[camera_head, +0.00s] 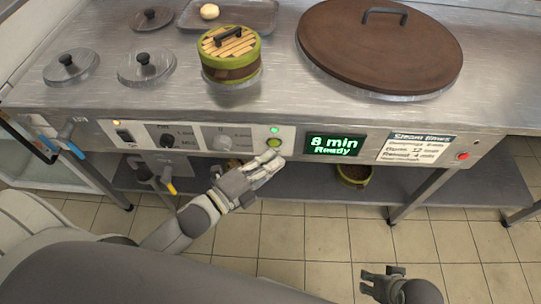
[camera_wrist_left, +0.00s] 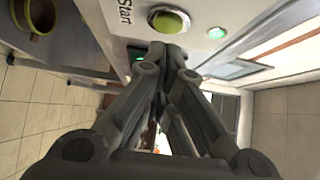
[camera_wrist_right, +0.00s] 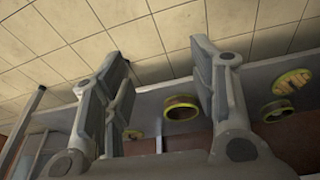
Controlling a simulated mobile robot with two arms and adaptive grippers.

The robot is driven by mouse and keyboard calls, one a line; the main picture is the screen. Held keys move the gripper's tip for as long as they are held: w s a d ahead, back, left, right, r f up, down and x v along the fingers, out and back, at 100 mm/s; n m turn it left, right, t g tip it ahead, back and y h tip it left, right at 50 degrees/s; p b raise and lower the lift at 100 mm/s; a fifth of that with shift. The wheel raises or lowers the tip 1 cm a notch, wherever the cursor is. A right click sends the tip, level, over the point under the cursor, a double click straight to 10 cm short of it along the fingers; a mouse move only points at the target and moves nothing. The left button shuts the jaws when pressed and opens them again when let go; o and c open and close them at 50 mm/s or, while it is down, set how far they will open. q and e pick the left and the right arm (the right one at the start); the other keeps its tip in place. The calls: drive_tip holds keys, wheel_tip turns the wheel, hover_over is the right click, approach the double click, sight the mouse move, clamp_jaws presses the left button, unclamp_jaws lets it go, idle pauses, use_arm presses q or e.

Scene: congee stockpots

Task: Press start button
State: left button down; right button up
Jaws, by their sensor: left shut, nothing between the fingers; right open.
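The green start button (camera_head: 274,143) is on the front control panel of the steel counter, below a lit green light (camera_head: 275,129). In the left wrist view the button (camera_wrist_left: 169,20) is large, beside the printed word "Start". My left gripper (camera_head: 276,160) is shut and empty, its fingertips just below the button; in the left wrist view its tips (camera_wrist_left: 167,48) look very close to it, and I cannot tell whether they touch. The display (camera_head: 335,145) reads "8 min Ready". My right gripper (camera_head: 382,276) is open and empty, low over the floor.
A bamboo steamer (camera_head: 230,55) with a lid stands on the counter above the button. A large brown lid (camera_head: 380,45) lies to the right. A shelf is below.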

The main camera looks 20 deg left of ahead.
use_arm(q)
drive_tip(key=shift+w+a, duration=0.25)
drive_tip(key=shift+w, duration=0.5)
use_arm(e)
drive_tip(key=shift+s+r, duration=0.25)
drive_tip(key=shift+r, duration=0.1)
drive_tip(key=shift+d, duration=0.1)
